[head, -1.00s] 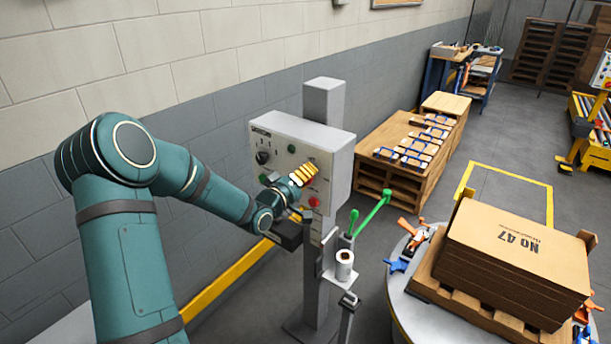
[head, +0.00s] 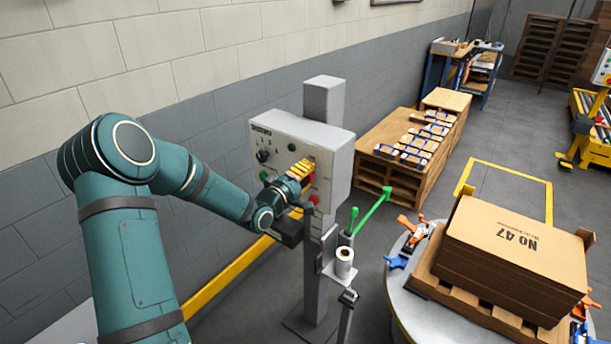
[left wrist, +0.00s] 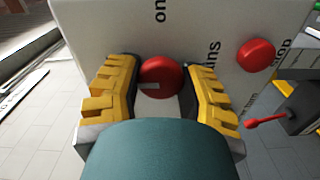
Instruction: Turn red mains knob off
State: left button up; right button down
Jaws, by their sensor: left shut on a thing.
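The red mains knob (left wrist: 160,77) is round and has a pale pointer mark that lies toward the left in the left wrist view. It is on the front of the grey control box (head: 334,153). My left gripper (left wrist: 162,82) has its yellow fingers shut on the knob, one on each side. In the head view the left gripper (head: 304,171) is at the right part of the panel and covers most of the knob. My right gripper is not in view.
A red button (left wrist: 256,55) is beside the knob; in the head view it is just below the gripper (head: 314,199). A black knob (head: 263,156) is at the panel's left. A green-handled stand (head: 372,210) and a turntable with cartons (head: 515,255) stand at right.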

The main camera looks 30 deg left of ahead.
pick_arm(q)
jog(key=shift+r, duration=0.15)
jog(key=o, duration=1.2)
jog(key=s, duration=1.2)
jog(key=shift+a, duration=0.45)
